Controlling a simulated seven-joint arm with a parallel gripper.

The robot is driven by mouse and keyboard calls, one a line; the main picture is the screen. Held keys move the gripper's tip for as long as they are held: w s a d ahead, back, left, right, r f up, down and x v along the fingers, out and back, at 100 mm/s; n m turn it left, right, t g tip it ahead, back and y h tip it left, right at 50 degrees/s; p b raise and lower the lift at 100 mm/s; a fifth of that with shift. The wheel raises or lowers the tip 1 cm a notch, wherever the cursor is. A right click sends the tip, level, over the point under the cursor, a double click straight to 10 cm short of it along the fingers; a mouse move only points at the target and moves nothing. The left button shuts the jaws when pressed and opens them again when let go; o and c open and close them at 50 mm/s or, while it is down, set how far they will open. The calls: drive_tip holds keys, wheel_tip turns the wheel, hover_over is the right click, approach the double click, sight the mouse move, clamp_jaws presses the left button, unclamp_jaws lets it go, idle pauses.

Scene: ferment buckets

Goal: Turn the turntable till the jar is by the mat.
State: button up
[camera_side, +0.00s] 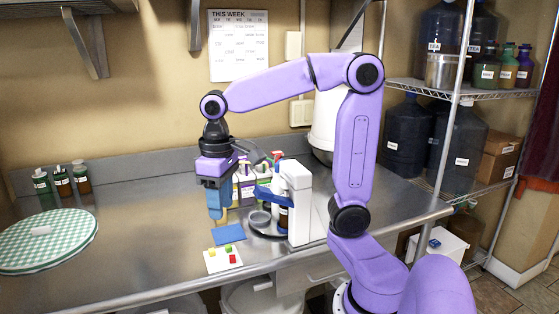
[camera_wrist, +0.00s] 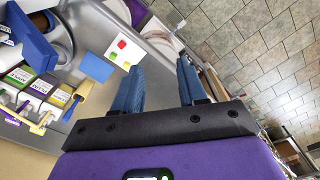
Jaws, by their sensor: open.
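The turntable (camera_side: 257,231) is a dark, low disc behind and right of the blue mat, partly hidden by a white stand. A grey round piece (camera_side: 260,217) sits on it, and a dark brown jar-like vessel (camera_side: 283,218) stands at its right by the stand; I cannot tell for sure which is the jar. The flat blue mat (camera_side: 229,234) lies at the turntable's front left; it also shows in the wrist view (camera_wrist: 96,67). My gripper (camera_side: 216,214) points down above the counter behind the mat, left of the turntable. Its fingers (camera_wrist: 161,66) are apart and empty.
A white plate (camera_side: 211,267) with small coloured cubes lies before the mat. The white stand with blue parts (camera_side: 299,205) rises at the turntable's right. Labelled cartons (camera_side: 246,188) stand behind. A checkered round cloth (camera_side: 45,243) lies left; the counter between is clear.

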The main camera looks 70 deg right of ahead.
drive_tip(key=w+d+r+m, duration=0.4)
drive_tip(key=d+m, duration=0.1)
drive_tip(key=d, duration=0.4)
drive_tip(key=w+d+r+m, duration=0.3)
drive_tip(key=w+d+m, duration=0.15)
drive_tip(key=d, duration=0.45)
drive_tip(key=s+d+r+m, duration=0.3)
drive_tip(key=d+m, duration=0.2)
drive_tip(key=d, duration=0.4)
drive_tip(key=s+d+r+m, duration=0.2)
drive_tip(key=s+d+m, duration=0.25)
drive_tip(key=d, duration=0.45)
drive_tip(key=shift+m, duration=0.3)
drive_tip(key=f, duration=1.1)
drive_tip(key=w+f, duration=0.1)
drive_tip(key=f, duration=0.4)
drive_tip(key=shift+d+f, duration=0.2)
drive_tip(key=shift+f, duration=0.2)
clamp_jaws()
